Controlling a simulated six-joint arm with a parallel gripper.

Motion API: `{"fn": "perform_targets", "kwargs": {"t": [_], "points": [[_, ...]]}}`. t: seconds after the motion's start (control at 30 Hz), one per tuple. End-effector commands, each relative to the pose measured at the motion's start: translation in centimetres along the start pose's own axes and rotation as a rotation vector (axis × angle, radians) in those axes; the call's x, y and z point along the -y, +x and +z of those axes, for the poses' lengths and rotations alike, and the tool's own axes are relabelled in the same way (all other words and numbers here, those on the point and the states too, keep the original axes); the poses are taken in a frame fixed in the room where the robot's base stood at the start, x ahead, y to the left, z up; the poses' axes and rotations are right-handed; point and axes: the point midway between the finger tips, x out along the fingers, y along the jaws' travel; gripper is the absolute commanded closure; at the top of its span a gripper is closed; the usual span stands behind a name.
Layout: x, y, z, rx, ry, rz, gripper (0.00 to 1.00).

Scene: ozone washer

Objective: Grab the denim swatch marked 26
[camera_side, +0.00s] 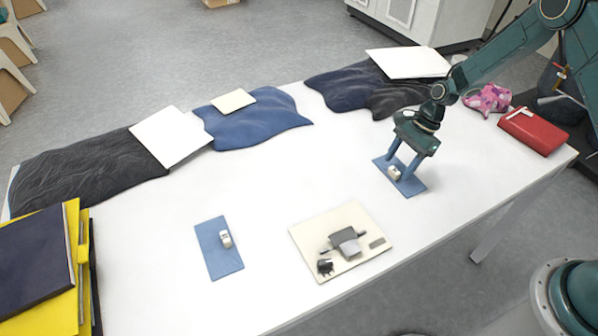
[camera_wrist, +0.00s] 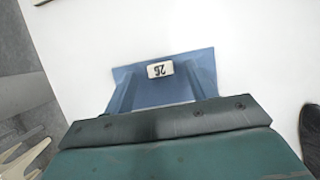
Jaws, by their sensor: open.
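The denim swatch marked 26 (camera_wrist: 180,66) is a blue rectangle with a small white block (camera_wrist: 160,70) that reads 26. It lies flat on the white table, and it also shows at the right in the side view (camera_side: 412,187). My gripper (camera_side: 399,173) is open above this swatch, with its fingers pointing down on either side of the white block. In the wrist view my two blue fingers (camera_wrist: 162,95) reach toward the swatch, and the block sits between them. A second blue swatch (camera_side: 217,259) with a white block lies at the front left; its marking is too small to read.
A cream board (camera_side: 308,237) with grey and black parts lies at the front middle. Dark and blue folded cloths with pale cards line the back edge. A red case (camera_side: 533,130) and a pink cloth (camera_side: 487,99) are at the right.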

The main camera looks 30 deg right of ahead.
Motion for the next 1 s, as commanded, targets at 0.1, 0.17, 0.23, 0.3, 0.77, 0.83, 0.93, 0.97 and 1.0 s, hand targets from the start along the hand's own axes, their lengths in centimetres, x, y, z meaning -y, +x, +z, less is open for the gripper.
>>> {"fn": "perform_targets", "kwargs": {"t": [0.1, 0.17, 0.23, 0.3, 0.77, 0.83, 0.93, 0.97, 1.0], "points": [[0.0, 1.2, 0.0, 0.0, 0.0, 0.002, 0.44], [0.0, 1.6, 0.0, 0.0, 0.0, 0.001, 0.44], [0.0, 1.9, 0.0, -0.001, 0.0, 0.001, 0.44], [0.0, 1.9, 0.0, -0.001, 0.0, 0.0, 0.44], [0.0, 1.8, 0.0, -0.001, 0.0, 0.0, 0.52], [0.0, 1.8, 0.0, -0.001, 0.0, 0.0, 0.65], [0.0, 1.8, 0.0, -0.001, 0.0, 0.0, 0.85], [0.0, 1.8, 0.0, -0.001, 0.0, 0.0, 0.91], [0.0, 1.8, 0.0, -0.001, 0.0, 0.0, 0.92]]}}
